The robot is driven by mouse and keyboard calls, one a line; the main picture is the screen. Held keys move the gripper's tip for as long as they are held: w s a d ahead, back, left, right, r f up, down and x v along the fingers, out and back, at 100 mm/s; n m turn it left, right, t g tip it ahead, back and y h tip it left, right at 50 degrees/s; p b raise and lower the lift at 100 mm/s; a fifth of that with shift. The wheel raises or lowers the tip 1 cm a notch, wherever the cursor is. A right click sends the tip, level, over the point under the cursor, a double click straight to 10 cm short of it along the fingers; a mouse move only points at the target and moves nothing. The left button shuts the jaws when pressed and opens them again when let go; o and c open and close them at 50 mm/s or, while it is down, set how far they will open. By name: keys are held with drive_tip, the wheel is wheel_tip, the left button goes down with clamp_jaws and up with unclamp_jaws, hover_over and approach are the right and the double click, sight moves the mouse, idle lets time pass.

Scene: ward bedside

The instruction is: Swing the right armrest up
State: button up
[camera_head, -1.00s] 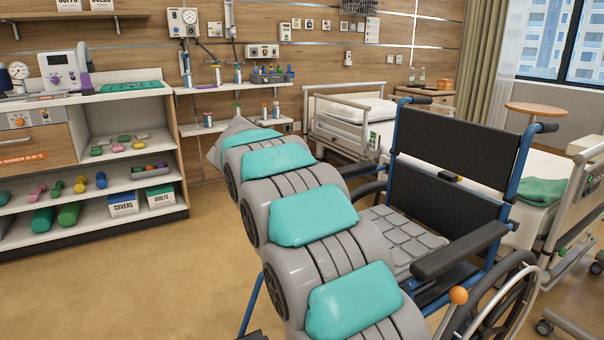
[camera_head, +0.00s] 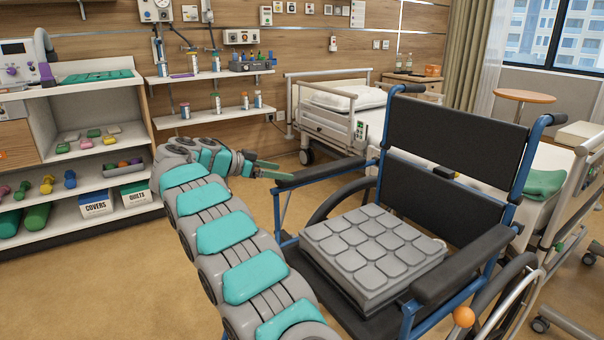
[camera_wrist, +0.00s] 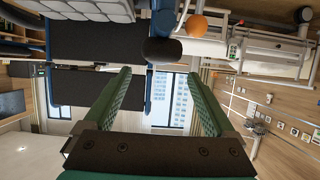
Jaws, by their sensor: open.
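The blue-framed wheelchair (camera_head: 458,150) stands at the right in the head view, its seat turned toward the front left. Its right armrest (camera_head: 322,170), a dark padded bar, is on the picture's left side and lies level. My gripper (camera_head: 269,169) is open and empty, with its green fingers pointing at the front end of this armrest. In the upside-down wrist view, the dark rounded armrest end (camera_wrist: 161,50) shows just beyond the gap between the spread fingers (camera_wrist: 156,76). I cannot tell whether they touch it. The other armrest (camera_head: 460,262) is level too.
A grey cushion (camera_head: 372,245) lies on the wheelchair seat. An orange knob (camera_head: 464,317) is beside the near wheel, and an orange knob (camera_wrist: 197,25) shows beside the armrest end. A bed (camera_head: 330,105) stands behind. Shelves (camera_head: 70,165) are at left, with open floor between.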

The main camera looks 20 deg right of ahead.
sight(295, 174)
drive_tip(key=p+x, duration=0.1)
drive_tip(key=x, duration=0.6)
drive_tip(key=shift+d+f, duration=0.15)
drive_tip(key=shift+d, duration=0.1)
drive_tip(key=shift+c, duration=0.2)
clamp_jaws()
idle(0.5)
